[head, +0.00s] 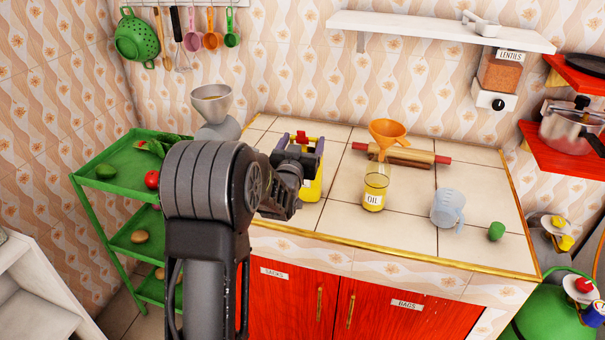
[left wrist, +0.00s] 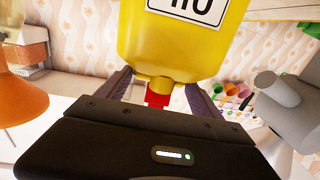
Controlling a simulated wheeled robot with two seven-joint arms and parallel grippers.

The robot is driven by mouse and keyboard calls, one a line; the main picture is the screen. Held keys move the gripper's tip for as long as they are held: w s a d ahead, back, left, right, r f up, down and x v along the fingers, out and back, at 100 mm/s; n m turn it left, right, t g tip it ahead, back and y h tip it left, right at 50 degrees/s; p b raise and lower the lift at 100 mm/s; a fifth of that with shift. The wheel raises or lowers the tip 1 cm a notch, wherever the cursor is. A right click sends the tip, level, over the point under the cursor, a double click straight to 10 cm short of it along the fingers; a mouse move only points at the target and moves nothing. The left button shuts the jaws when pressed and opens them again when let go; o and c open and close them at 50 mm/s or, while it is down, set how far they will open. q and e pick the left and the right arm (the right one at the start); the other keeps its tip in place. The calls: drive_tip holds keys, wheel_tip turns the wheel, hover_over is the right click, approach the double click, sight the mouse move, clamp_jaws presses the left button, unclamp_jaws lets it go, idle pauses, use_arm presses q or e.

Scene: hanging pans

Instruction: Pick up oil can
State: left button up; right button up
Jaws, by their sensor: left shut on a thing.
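The oil can is a yellow container (head: 313,187) with a red cap, at the left part of the tiled counter in the head view. My left gripper (head: 299,152) is shut on it near its top, and my arm hides much of it. In the left wrist view the yellow can (left wrist: 180,45) appears upside down, with its neck and red cap between the two fingers of my left gripper (left wrist: 161,88) and part of a white label showing. I cannot tell whether its base touches the counter. My right gripper is not in view.
A glass jar labelled OIL (head: 374,190) stands right of the can, with an orange funnel (head: 388,133) and rolling pin (head: 405,156) behind. A measuring jug (head: 446,208) and a green object (head: 496,231) stand further right. A green shelf rack (head: 100,187) is left. The counter's front middle is clear.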

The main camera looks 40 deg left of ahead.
use_arm(q)
drive_tip(key=c, duration=0.8)
drive_tip(key=shift+o, duration=0.2)
drive_tip(key=shift+r, duration=0.1)
wheel_tip(320, 180, up, 10)
drive_tip(key=shift+r, duration=0.1)
idle(0.4)
